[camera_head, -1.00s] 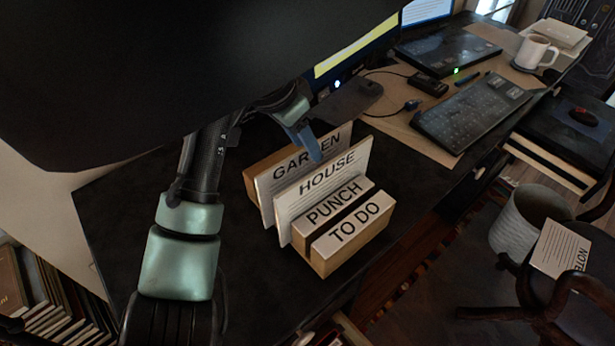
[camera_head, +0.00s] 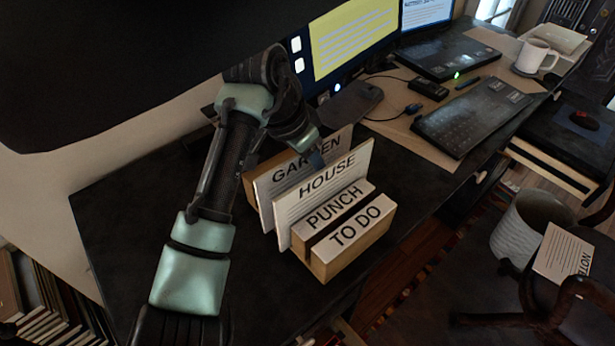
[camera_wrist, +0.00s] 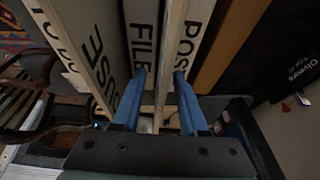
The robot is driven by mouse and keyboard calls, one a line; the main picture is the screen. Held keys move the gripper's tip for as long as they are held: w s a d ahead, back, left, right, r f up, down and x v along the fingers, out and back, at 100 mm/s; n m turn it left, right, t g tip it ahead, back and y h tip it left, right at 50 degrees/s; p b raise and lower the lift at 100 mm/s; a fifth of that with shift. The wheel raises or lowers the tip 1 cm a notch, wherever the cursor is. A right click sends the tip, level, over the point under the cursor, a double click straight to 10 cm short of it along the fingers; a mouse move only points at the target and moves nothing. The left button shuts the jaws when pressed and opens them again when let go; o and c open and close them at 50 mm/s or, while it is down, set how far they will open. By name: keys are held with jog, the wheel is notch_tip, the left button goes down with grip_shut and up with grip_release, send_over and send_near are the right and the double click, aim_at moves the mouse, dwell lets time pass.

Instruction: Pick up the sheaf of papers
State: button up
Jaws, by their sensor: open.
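Lined paper sheaves stand upright in a wooden holder (camera_head: 320,262) on the dark desk. The rear sheaf (camera_head: 268,205) is labelled GARDEN, and the one in front of it (camera_head: 318,202) is labelled HOUSE. My gripper (camera_head: 315,158) points down at the GARDEN sheaf's upper edge, and its fingertips are partly hidden in the head view. In the wrist view, my open blue fingers (camera_wrist: 163,82) straddle a thin upright pale sheaf (camera_wrist: 170,60) with lettering starting POS on its right face. Contact with it cannot be told.
Wooden blocks labelled PUNCH (camera_head: 335,207) and TO DO (camera_head: 362,225) stand at the holder's front. A monitor (camera_head: 350,40), keyboard (camera_head: 470,115) and mug (camera_head: 535,57) are behind and right. The desk left of the holder is bare.

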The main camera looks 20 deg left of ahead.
jog(key=shift+f, duration=0.25)
dwell(0.3)
grip_shut()
